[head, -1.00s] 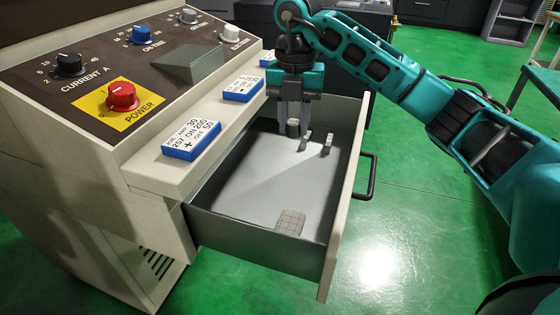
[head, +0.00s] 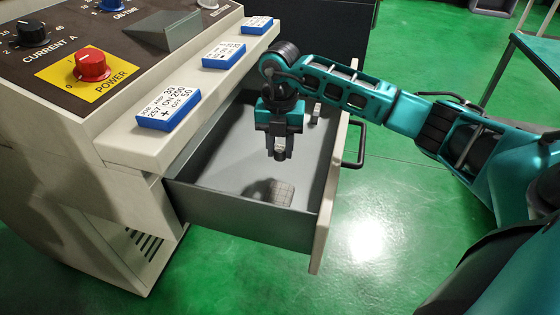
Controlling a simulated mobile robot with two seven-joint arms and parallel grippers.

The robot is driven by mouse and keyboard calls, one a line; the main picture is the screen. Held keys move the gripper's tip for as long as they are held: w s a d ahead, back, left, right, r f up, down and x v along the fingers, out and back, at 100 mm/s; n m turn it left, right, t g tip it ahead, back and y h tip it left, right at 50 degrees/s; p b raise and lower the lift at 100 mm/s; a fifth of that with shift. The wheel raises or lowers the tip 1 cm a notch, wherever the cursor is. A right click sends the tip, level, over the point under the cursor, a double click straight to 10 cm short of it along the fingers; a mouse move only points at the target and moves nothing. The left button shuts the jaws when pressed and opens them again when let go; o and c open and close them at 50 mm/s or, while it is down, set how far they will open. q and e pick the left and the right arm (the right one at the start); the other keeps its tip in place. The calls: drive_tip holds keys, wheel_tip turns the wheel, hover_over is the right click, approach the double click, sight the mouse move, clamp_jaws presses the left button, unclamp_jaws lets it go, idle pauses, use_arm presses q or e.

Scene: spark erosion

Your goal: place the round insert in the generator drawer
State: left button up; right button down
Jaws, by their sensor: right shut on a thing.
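The generator drawer (head: 230,213) is pulled open, with a grey floor and a pale front panel. My right gripper (head: 281,150) points down over the drawer, shut on the round insert (head: 281,155), a small grey piece mostly hidden between the fingers. It appears to be held above the drawer floor. A gridded patch (head: 284,194) lies on the floor near the drawer's front end, below and close to the gripper, with a dark shadow over its left part. My left gripper is not in view.
Another small grey piece (head: 316,113) stands farther back in the drawer. Several blue-edged job cards (head: 168,110) lie on the ledge left of the drawer. The red power knob (head: 91,66) is on the panel. A drawer handle (head: 356,150) sticks out to the right.

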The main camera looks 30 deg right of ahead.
sight(280, 160)
drive_tip(key=shift+f+b, duration=0.35)
drive_tip(key=shift+f, duration=1.75)
drive_tip(key=shift+f, duration=0.1)
drive_tip(key=c, duration=0.8)
unclamp_jaws()
wheel_tip(280, 160, up, 12)
drive_tip(key=shift+r+p, duration=0.1)
drive_tip(key=shift+p, duration=1)
